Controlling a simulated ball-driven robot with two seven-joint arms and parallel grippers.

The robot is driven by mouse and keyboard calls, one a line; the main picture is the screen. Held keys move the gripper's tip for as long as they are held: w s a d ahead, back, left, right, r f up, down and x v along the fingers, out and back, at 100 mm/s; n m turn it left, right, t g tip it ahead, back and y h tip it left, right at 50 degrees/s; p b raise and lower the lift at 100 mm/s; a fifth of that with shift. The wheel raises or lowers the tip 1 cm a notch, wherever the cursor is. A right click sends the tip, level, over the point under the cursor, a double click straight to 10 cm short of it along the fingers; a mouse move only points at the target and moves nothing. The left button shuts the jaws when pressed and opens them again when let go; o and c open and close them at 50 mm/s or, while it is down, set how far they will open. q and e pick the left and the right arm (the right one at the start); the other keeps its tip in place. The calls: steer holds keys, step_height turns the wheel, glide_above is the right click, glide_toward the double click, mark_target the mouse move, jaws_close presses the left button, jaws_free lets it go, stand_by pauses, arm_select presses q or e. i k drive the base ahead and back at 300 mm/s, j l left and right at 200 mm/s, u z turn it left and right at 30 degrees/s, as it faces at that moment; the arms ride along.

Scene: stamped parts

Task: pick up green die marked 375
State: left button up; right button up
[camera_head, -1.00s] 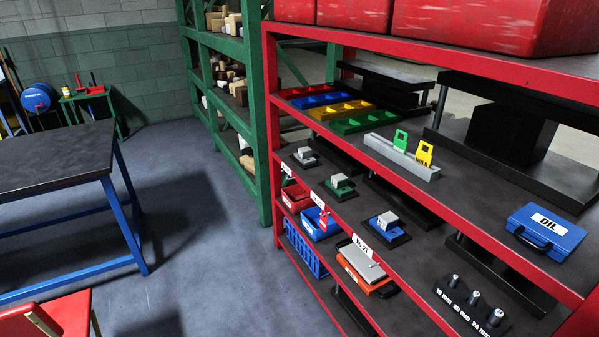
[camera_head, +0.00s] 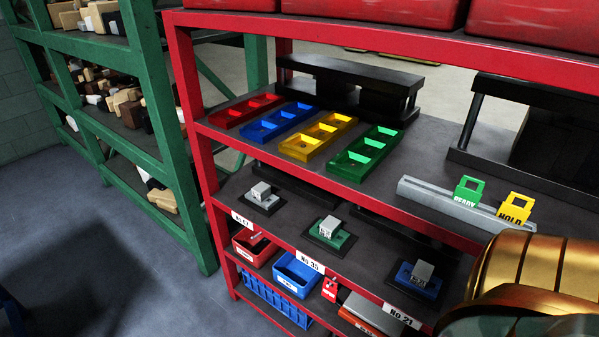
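A green die (camera_head: 343,243) with a grey block on top sits on a dark base plate on the middle shelf of the red rack. It stands behind a label (camera_head: 310,261) that seems to read "No 35". The marking on the die is too small to read surely. A grey die (camera_head: 261,192) is to its left and a blue die (camera_head: 418,283) to its right, each with a grey block. A gold, rounded part of what looks like my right arm fills the bottom right corner. No gripper fingers show.
On the shelf above stand red (camera_head: 245,111), blue (camera_head: 278,122), yellow (camera_head: 318,135) and green (camera_head: 366,152) trays. A grey rail (camera_head: 440,197) holds READY (camera_head: 469,191) and HOLD (camera_head: 513,208) tags. The red rack posts and shelf edges (camera_head: 370,208) frame the dies. Bins sit below.

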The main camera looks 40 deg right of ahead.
mark_target(329, 231)
steer(key=i+j+z, duration=0.1)
steer(key=i+z, duration=0.3)
steer(key=i+j+z, duration=0.4)
steer(key=i, duration=0.2)
steer(key=i+j+z, duration=0.2)
steer(key=z, duration=0.25)
steer(key=i+j+z, duration=0.3)
steer(key=z, duration=0.15)
steer(key=i+j+z, duration=0.2)
steer(key=j+z, duration=0.2)
steer(key=i+j+z, duration=0.1)
steer(key=j+z, duration=0.35)
steer(key=l, duration=0.1)
